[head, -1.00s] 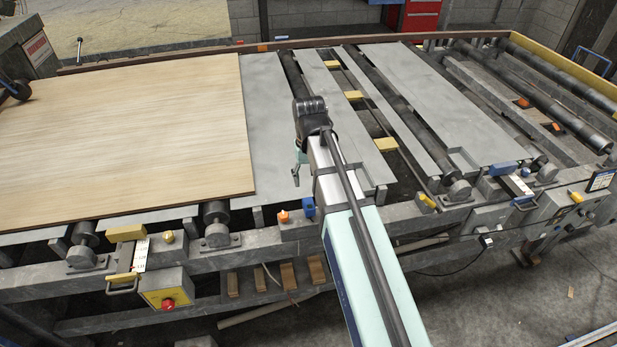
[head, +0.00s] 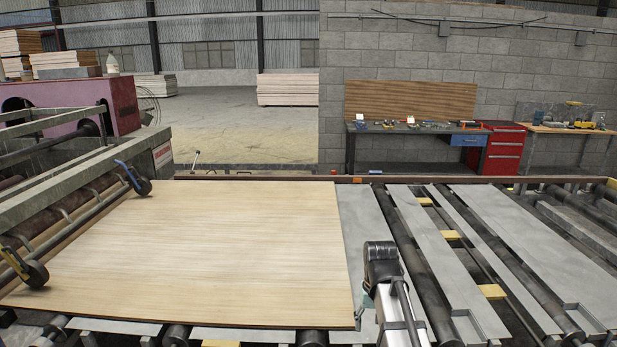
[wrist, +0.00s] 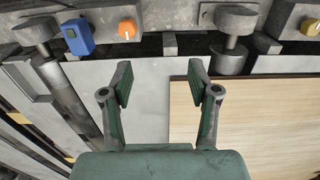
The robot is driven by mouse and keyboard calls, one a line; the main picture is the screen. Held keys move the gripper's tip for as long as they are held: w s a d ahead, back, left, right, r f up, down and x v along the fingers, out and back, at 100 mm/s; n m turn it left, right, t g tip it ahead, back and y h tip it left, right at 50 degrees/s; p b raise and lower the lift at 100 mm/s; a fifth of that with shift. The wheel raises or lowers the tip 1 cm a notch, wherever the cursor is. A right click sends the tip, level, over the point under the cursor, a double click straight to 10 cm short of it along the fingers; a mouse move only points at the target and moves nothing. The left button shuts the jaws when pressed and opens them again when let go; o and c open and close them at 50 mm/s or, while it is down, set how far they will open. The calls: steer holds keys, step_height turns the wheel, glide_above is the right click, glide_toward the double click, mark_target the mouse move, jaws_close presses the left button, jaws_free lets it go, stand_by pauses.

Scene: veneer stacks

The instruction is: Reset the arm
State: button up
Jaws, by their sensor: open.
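My gripper (wrist: 158,88) is open and empty in the wrist view, its two dark fingers spread apart above the grey metal plate of the conveyor. In the head view my arm reaches in from the bottom, and its end hides most of the gripper; a small greenish part shows beside the sheet's near right corner. The wood veneer sheet (head: 190,250) lies flat on the table to the left of my arm.
The roller table has grey plates (head: 540,240) and dark rollers on the right. A blue block (wrist: 77,37) and an orange knob (wrist: 127,30) sit on the frame. A workbench (head: 415,130) and a red cabinet (head: 503,150) stand behind. A machine with black wheels (head: 37,273) is at left.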

steer(key=s+f+g, duration=0.1)
steer(key=s+f, duration=0.4)
steer(key=f, duration=0.4)
steer(key=s+f+g, duration=0.1)
steer(key=s+f, duration=0.3)
steer(key=f, duration=0.6)
steer(key=s+f+g, duration=0.1)
steer(key=s+f, duration=0.4)
steer(key=f, duration=0.4)
steer(key=s+f+g, duration=0.1)
steer(key=s+f, duration=0.5)
steer(key=s, duration=0.3)
steer(key=s+f+g+b, duration=0.1)
steer(key=s+f, duration=0.5)
steer(key=s, duration=0.4)
steer(key=s+f+g, duration=0.1)
steer(key=s+f, duration=0.5)
steer(key=s, duration=0.3)
steer(key=shift+s+d+g, duration=0.2)
steer(key=shift+g, duration=0.2)
